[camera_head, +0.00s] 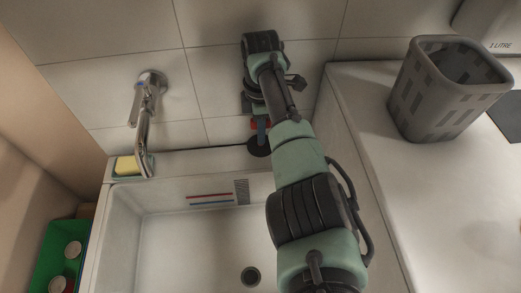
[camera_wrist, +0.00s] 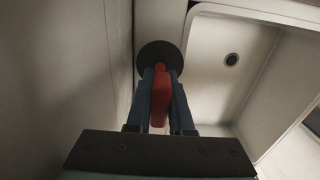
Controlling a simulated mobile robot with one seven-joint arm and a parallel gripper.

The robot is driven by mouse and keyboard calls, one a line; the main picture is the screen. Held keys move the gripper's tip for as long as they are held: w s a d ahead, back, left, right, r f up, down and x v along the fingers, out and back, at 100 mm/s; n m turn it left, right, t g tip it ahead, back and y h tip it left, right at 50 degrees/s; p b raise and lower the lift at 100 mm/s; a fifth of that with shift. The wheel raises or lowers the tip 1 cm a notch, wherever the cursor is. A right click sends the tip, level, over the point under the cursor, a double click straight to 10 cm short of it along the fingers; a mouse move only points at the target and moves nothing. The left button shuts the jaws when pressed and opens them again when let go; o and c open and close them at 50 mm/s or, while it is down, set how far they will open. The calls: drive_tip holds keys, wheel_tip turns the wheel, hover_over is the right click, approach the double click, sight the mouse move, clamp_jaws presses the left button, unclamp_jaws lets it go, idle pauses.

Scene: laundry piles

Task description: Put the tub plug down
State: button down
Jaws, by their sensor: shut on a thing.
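My gripper (camera_wrist: 161,98) is shut on the tub plug, which has a red grip and a round black disc (camera_wrist: 159,57) at its lower end. In the head view the black disc of the tub plug (camera_head: 259,147) shows below my gripper (camera_head: 261,128), over the sink's back ledge beside the wall. I cannot tell whether the disc touches the ledge. The fingers point down. The far side of the plug is hidden by the fingers.
A white sink (camera_head: 190,245) with a drain (camera_head: 251,276) lies in front. A chrome tap (camera_head: 146,110) and a yellow sponge (camera_head: 126,165) are at the left. A grey basket (camera_head: 425,115) stands on the right counter (camera_head: 350,110). A green crate (camera_head: 52,250) is at lower left.

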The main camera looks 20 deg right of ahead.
wheel_tip(320, 180, down, 5)
drive_tip(key=b, duration=0.4)
drive_tip(key=shift+w+f+b, duration=0.1)
drive_tip(key=shift+w+b, duration=0.15)
drive_tip(key=shift+b, duration=0.3)
drive_tip(key=c, duration=0.8)
unclamp_jaws()
wheel_tip(320, 180, up, 12)
drive_tip(key=shift+r, duration=0.15)
